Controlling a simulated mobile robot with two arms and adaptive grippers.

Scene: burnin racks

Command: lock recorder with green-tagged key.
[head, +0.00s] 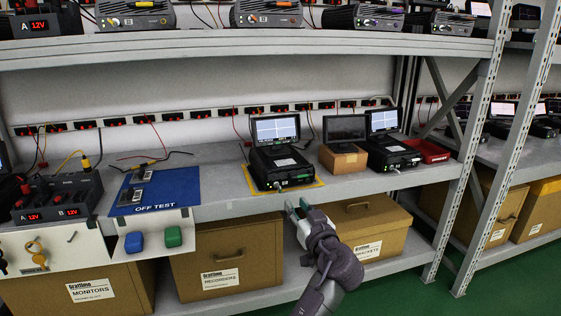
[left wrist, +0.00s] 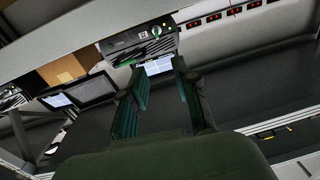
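The recorder (head: 282,165) is a black box with a raised lit screen (head: 275,129), standing on a yellow-edged mat on the shelf. A small green piece (head: 303,177) shows at its front right; it looks like the green key tag, but is too small to be sure. In the left wrist view the recorder front (left wrist: 140,42) lies beyond the fingers, with a green piece (left wrist: 155,31) on it. My left gripper (head: 299,207) is open and empty, below and in front of the recorder, at the shelf's front edge, apart from it. My right gripper is out of view.
A screen on a cardboard box (head: 343,160), another recorder (head: 393,153) and a red tray (head: 427,151) stand to the right. Boxes fill the lower shelf.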

